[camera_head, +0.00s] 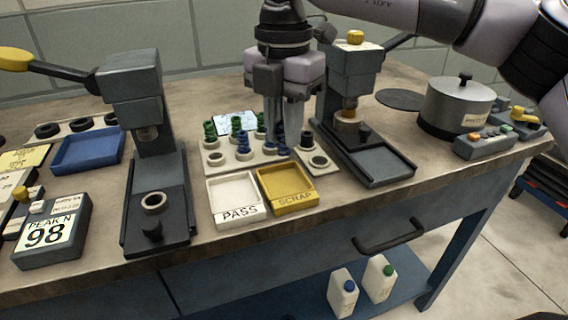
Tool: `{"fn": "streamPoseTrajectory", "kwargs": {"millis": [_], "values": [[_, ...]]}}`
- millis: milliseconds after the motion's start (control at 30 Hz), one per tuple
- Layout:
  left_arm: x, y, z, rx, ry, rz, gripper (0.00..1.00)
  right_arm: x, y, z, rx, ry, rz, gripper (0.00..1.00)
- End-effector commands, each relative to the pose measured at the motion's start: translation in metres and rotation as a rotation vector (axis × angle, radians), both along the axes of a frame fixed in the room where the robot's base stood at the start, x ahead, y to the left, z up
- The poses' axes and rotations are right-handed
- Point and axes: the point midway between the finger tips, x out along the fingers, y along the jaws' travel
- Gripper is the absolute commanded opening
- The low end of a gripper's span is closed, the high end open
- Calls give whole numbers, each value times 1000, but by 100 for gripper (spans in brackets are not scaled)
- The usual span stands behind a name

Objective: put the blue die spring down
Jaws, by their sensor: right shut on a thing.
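My right gripper (284,135) points down over the back of the bench, above the pale spring board (215,170). It is shut on a blue die spring (282,146), whose lower part shows below the fingertips. The spring looks upright and close to the board; I cannot tell whether it touches. Another blue spring (243,144) stands on the board to the left. Several green springs (210,132) stand there too. My left gripper is not in view.
A white PASS tray (238,212) and a yellow SCRAP tray (287,204) lie in front, looking empty. Dark presses stand left (135,90) and right (352,75) of the board. A blue tray (88,153) lies left and a metal pot (455,105) stands right.

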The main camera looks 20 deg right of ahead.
Motion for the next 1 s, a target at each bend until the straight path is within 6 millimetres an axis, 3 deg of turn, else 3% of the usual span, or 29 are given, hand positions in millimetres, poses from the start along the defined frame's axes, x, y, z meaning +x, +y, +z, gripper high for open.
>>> {"fn": "streamPoseTrajectory", "kwargs": {"millis": [267,500,900,933,1000], "values": [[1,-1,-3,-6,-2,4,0,0,0,-24,1,1,-1,0],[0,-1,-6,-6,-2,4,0,0,0,-58,0,1,0,0],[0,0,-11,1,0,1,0,0,0,-65,1,-1,-1,0],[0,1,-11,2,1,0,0,0,0,-65,1,-1,-1,24],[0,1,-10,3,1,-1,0,0,0,-64,1,-1,-1,46]]}}
